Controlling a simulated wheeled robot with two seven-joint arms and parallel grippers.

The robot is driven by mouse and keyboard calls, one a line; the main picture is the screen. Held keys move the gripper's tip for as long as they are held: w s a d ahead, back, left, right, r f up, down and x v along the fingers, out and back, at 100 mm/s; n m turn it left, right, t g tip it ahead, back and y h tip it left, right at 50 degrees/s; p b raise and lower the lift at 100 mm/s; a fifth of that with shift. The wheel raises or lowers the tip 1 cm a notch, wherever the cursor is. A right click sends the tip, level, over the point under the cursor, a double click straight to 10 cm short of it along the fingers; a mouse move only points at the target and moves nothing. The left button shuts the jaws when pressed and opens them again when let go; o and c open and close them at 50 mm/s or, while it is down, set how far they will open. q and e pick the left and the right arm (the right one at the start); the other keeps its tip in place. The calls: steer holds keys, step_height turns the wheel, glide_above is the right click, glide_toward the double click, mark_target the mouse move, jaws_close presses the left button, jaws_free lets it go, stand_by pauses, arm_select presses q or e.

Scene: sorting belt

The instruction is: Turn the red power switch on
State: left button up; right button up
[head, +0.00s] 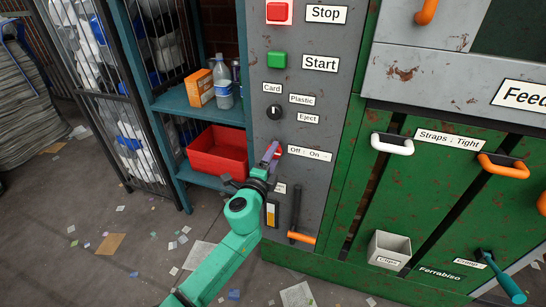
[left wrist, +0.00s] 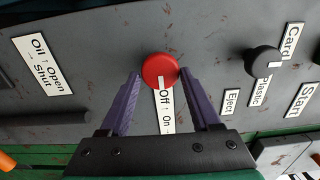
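The red power switch (left wrist: 160,70) is a round red knob on the grey control panel (head: 338,105), with an "Off : On" label (head: 309,153) beside it. A white mark on the knob points toward the label in the left wrist view. My left gripper (head: 271,155) is at the panel in front of the switch. In the left wrist view its two purple fingers (left wrist: 164,85) are spread, one on each side of the knob, with gaps between. In the head view the gripper mostly covers the switch. My right gripper is not in view.
Above are a red Stop button (head: 278,12), a green Start button (head: 277,60) and a black selector knob (head: 273,112). Below is a lever with an orange handle (head: 301,237). Left stands a teal shelf (head: 190,104) with a red bin (head: 217,153).

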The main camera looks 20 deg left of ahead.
arm_select(q)
steer(key=shift+o, duration=1.1)
steer(key=s+b, duration=0.1)
steer(key=s, duration=1.3)
steer(key=shift+s+a, duration=0.3)
steer(key=shift+a, duration=0.15)
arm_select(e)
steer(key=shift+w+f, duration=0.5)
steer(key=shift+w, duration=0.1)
